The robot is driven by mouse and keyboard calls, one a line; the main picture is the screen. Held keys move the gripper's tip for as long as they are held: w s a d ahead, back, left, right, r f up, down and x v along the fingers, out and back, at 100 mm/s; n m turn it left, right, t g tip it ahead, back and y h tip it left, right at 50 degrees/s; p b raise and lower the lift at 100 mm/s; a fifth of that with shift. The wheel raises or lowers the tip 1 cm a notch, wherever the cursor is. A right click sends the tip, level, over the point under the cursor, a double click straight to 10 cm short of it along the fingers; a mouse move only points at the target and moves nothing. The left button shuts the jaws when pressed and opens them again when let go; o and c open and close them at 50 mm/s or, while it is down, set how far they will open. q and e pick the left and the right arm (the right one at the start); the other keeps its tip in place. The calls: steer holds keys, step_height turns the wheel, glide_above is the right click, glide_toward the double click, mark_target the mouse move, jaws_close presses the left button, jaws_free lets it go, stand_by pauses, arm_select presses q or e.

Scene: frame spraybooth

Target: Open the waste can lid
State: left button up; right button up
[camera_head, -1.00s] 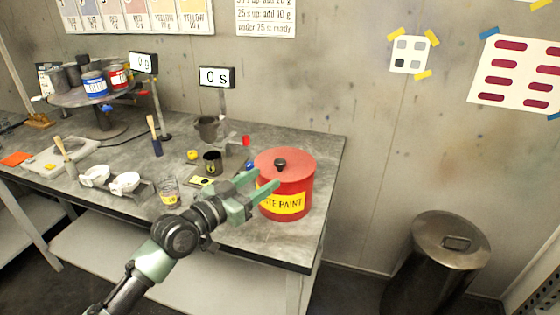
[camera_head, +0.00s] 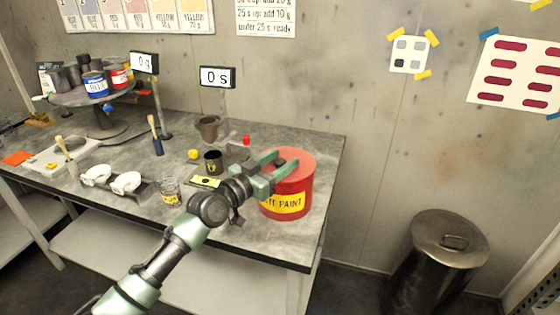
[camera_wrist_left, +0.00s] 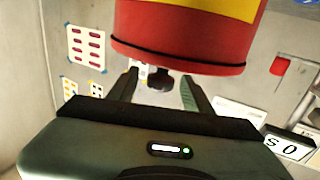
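The red waste can (camera_head: 288,203) stands on the bench, with a yellow label whose visible part reads "TE PAINT". Its red lid (camera_head: 301,160) is on, with a black knob (camera_head: 281,162) in the middle. My left gripper (camera_head: 288,160) is at lid height, its two green fingers spread on either side of the knob. In the left wrist view the can appears upside down, and the knob (camera_wrist_left: 160,80) lies between the open fingers with gaps on both sides. Part of the knob is hidden by a finger in the head view. My right gripper is not in view.
A glass jar (camera_head: 170,190), a dark cup (camera_head: 213,162) and a grey pitcher (camera_head: 208,127) stand on the bench (camera_head: 300,245) left of the can. A metal bin (camera_head: 440,262) stands on the floor at the right. The space above the can is clear.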

arm_select(q)
jaws_close()
stand_by(1.3)
